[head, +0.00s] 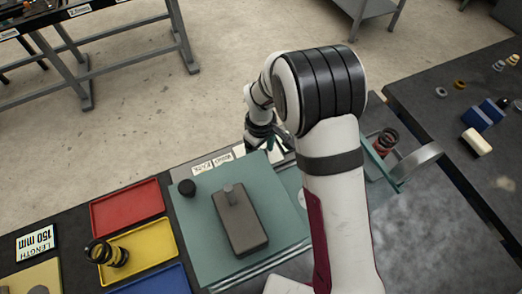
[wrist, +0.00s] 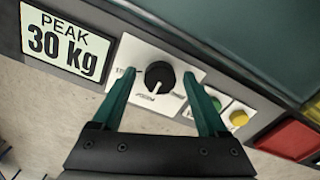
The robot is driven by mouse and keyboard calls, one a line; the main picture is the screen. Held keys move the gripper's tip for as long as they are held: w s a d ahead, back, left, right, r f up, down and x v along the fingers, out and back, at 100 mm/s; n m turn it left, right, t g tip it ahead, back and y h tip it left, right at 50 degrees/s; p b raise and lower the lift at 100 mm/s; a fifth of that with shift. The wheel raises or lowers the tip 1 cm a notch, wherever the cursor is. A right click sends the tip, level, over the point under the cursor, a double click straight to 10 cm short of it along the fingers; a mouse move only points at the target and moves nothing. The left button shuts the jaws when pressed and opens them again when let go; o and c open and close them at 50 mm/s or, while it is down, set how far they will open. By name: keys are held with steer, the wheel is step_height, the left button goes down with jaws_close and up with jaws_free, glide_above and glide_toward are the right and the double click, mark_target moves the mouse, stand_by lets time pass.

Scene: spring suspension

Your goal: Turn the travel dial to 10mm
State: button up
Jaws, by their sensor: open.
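The travel dial (wrist: 160,76) is a black round knob on a white plate in the wrist view. A white pointer line on it points down and slightly left in the picture; the printing around it is too small to read surely. My gripper (wrist: 161,72) is open, with one green finger on each side of the knob. I cannot tell whether either finger touches it. In the head view my gripper (head: 259,134) is at the far edge of the green machine (head: 192,250), partly hidden by my arm, and the dial cannot be made out.
A "PEAK 30 kg" display (wrist: 65,42) is left of the dial. Green (wrist: 213,103) and yellow (wrist: 239,118) buttons sit right of it. Red (head: 127,206) and yellow (head: 152,249) trays stand left of the machine. A coil spring (head: 385,141) stands right of my arm.

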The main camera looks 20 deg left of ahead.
steer(key=shift+c, duration=0.3)
jaws_close()
steer(key=shift+m, duration=2.9)
steer(key=shift+o, duration=0.3)
jaws_free()
